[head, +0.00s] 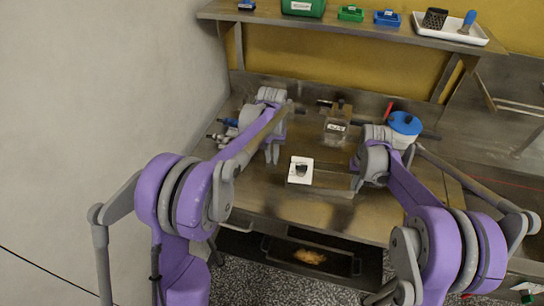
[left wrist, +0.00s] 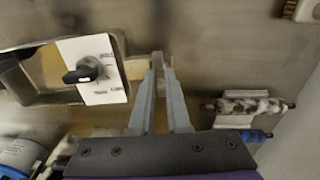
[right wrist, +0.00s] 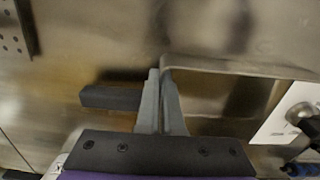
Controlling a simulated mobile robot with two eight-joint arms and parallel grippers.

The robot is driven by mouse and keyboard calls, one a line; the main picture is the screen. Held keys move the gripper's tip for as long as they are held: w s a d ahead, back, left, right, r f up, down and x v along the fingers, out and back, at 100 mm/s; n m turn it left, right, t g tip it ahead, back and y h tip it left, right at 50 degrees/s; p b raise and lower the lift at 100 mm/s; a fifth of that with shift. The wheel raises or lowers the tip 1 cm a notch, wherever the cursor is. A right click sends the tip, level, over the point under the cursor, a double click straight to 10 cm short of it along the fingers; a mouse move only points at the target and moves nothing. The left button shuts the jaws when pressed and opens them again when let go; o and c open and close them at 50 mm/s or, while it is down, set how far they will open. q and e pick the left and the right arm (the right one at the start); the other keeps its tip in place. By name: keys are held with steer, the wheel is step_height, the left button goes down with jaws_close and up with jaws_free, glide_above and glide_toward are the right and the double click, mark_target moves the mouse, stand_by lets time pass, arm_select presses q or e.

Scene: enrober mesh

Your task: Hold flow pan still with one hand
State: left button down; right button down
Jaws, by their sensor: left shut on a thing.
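The flow pan (head: 335,185) is a shallow metal pan on the steel bench. A white plate with a black knob (head: 300,170) lies at its left end and shows in the left wrist view (left wrist: 90,72). My left gripper (head: 272,160) points down beside that end. Its fingertips (left wrist: 160,62) are together on a small part next to the pan, and the grip point is mostly hidden. My right gripper (right wrist: 160,75) has its fingertips close together at the pan's rim corner (right wrist: 205,67). In the head view my right arm hides those fingertips.
A blue-lidded container (head: 405,123) stands behind my right arm. A clear labelled box (head: 337,125) stands at the back of the bench. A shelf (head: 345,25) with trays runs above. An open drawer (head: 310,262) sits under the bench front.

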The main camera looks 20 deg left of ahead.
mark_target(272, 159)
stand_by(0.3)
arm_select(q)
steer(key=c, duration=0.9)
jaws_free()
step_height(272, 159, up, 12)
steer(key=shift+r, duration=0.1)
arm_select(e)
steer(key=c, duration=1)
jaws_free()
steer(key=shift+r, duration=0.1)
